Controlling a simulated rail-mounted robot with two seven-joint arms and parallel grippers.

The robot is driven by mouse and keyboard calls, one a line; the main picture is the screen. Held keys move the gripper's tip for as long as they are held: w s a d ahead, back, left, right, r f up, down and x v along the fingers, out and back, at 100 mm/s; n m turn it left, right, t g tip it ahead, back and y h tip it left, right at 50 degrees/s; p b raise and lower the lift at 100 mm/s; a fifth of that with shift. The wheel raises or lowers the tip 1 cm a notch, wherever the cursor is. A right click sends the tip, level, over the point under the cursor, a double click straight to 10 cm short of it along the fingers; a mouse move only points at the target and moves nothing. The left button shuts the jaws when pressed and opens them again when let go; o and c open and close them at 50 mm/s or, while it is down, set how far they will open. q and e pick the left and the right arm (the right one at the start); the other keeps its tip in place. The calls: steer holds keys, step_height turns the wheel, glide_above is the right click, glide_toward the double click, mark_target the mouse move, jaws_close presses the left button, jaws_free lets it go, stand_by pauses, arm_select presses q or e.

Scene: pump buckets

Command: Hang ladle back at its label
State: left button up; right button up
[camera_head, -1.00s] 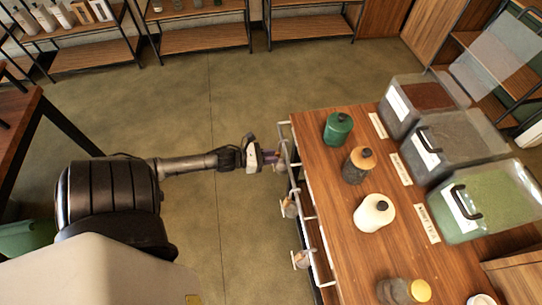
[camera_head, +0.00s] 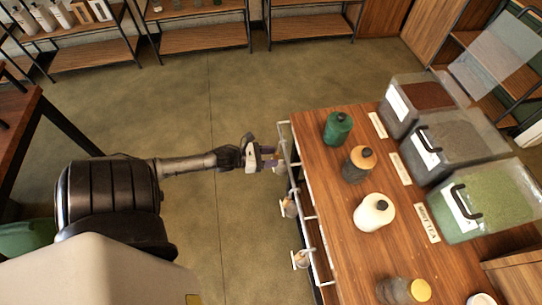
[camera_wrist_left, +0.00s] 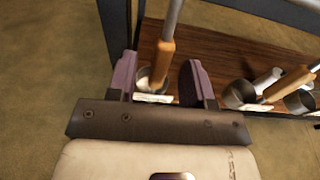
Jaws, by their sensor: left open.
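My left gripper (camera_head: 271,157) is open at the left side of the wooden counter, by the white rail. In the left wrist view its two purple fingers (camera_wrist_left: 158,80) are spread apart. A ladle with an orange-brown handle (camera_wrist_left: 165,62) and a metal cup (camera_wrist_left: 148,82) shows between and beyond the fingers, with clear gaps on both sides. It appears to hang from the rail; its upper end is out of view. A pale label strip (camera_wrist_left: 152,98) lies below it. In the head view this ladle is mostly hidden by the gripper.
More ladles (camera_head: 290,206) hang nearer along the same rail, another at the front (camera_head: 300,258). On the counter (camera_head: 330,180) stand green, dark and white bottles and clear bins of powder (camera_head: 485,205). The floor left of the counter is free.

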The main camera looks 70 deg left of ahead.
arm_select(q)
steer(key=p+v, duration=0.1)
steer(key=v, duration=1.2)
steer(key=shift+s+p, duration=0.3)
steer(key=shift+s, duration=0.05)
steer(key=shift+r, duration=0.1)
